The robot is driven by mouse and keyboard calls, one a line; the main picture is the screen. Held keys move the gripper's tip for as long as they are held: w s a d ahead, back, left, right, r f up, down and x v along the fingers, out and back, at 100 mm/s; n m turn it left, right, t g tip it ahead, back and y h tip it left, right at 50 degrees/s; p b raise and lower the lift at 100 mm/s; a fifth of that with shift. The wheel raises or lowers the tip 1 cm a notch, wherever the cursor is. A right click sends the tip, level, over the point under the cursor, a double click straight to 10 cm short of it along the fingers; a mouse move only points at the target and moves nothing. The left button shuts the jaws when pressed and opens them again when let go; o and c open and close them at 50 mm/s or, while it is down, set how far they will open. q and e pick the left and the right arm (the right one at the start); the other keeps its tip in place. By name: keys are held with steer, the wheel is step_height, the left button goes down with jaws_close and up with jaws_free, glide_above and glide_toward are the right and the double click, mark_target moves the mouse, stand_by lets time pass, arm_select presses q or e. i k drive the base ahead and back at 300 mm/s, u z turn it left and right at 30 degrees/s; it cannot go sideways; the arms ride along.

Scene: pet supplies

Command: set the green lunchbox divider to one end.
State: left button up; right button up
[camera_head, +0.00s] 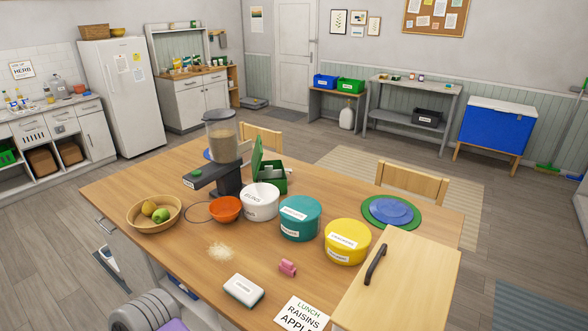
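The green lunchbox (273,184) stands on the wooden table behind the white tub, with its green lid (257,157) raised. Something pale grey shows inside the lunchbox; I cannot tell whether it is the divider or how it sits. The white tub hides part of the lunchbox front. Neither of my grippers is in view.
White (260,204), teal (300,221) and yellow (347,243) tubs stand in a row beside the orange bowl (226,209). A dark dispenser (228,181) stands left of the lunchbox. A handled wooden panel (410,285) occupies the front right. The front middle has some free room.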

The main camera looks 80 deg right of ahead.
mark_target(268, 172)
steer(key=k, duration=2.05)
steer(key=z, duration=3.35)
steer(key=i, duration=5.75)
steer(key=u, duration=2.6)
